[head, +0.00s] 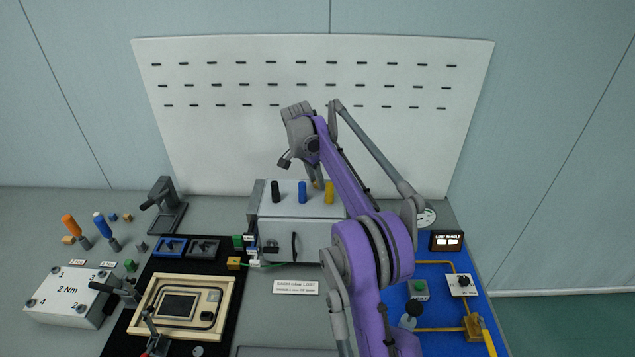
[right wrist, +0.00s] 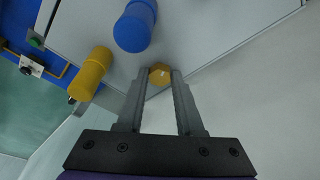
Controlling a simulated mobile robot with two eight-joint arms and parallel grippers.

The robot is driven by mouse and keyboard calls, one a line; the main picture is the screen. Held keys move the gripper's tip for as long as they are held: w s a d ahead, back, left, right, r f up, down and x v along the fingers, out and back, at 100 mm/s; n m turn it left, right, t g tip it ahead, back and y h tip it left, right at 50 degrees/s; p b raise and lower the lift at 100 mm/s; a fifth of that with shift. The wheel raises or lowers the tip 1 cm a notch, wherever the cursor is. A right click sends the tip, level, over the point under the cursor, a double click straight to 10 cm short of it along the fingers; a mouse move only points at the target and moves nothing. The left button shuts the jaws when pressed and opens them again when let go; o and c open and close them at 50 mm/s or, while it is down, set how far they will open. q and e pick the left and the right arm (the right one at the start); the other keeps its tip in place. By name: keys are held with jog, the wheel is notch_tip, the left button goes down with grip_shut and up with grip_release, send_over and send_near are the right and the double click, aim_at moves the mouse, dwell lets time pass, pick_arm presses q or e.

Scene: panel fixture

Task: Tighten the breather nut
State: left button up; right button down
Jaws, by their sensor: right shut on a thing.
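The breather nut is a small yellow hexagonal nut (right wrist: 160,72) on top of the light grey box (head: 272,232). In the right wrist view it sits between the tips of my right gripper (right wrist: 158,80), which is shut on it. In the head view my right gripper (head: 317,184) reaches down onto the back of the box top, and the nut is mostly hidden there. My left gripper is not in view.
Black (head: 275,191), blue (head: 302,192) and yellow (head: 329,192) upright handles stand on the box close to my right gripper. A white slotted panel (head: 220,120) rises behind. A wooden-framed tray (head: 140,318) and a white 2 Nm block (head: 65,297) are at left.

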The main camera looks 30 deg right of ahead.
jog(key=shift+m+g, duration=0.3)
jog(key=shift+m, duration=0.9)
jog(key=c, duration=1)
grip_release()
jog(key=shift+w+m, duration=0.1)
jog(key=shift+m, duration=0.3)
jog(key=o, duration=0.5)
jog(key=shift+c, duration=0.2)
jog(key=shift+d+v, duration=0.25)
jog(key=shift+v, duration=0.8)
jog(key=shift+d+v, duration=0.25)
jog(key=shift+v, duration=0.85)
jog(key=shift+d+v, duration=0.25)
jog(key=shift+v, duration=0.8)
jog(key=shift+r, duration=0.4)
